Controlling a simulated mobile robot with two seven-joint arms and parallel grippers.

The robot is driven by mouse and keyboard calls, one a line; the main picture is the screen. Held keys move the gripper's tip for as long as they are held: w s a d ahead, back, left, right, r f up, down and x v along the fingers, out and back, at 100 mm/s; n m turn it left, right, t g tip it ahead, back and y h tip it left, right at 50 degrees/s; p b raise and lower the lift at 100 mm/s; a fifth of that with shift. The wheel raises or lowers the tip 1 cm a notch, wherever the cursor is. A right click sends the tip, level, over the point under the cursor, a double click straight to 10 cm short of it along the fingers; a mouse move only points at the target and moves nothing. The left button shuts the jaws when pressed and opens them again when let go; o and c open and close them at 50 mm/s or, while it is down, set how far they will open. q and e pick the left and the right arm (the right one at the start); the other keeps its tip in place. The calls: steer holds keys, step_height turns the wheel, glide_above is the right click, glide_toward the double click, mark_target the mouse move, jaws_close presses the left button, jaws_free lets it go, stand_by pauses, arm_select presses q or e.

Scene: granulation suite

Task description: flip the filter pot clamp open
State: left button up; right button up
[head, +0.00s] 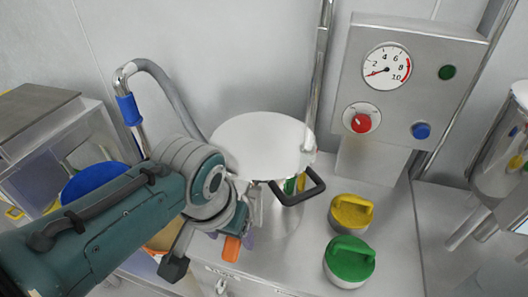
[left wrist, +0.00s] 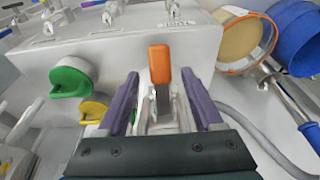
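The filter pot (head: 262,150) is a silver vessel with a round pale lid and a black handle (head: 300,190). It stands on a steel bench. The clamp's orange-tipped lever (head: 231,249) is low on the pot's near side. In the left wrist view the orange lever tip (left wrist: 160,64) shows between the purple fingers, with its metal part running back between them. My left gripper (head: 236,238) is at the clamp, and in the left wrist view (left wrist: 161,85) its fingers are apart with gaps on both sides of the lever. My arm hides part of the pot. My right gripper is not seen.
A yellow-handled lid (head: 351,212) and a green-handled lid (head: 350,260) sit right of the pot. A gauge panel (head: 415,85) stands behind them. A blue-gripped hose pipe (head: 128,108) and a clear-sided box (head: 60,150) are at left.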

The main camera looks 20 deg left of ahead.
arm_select(q)
steer(key=p+v, duration=0.4)
steer(key=v, duration=0.6)
steer(key=shift+a, duration=0.1)
steer(key=shift+c, duration=0.2)
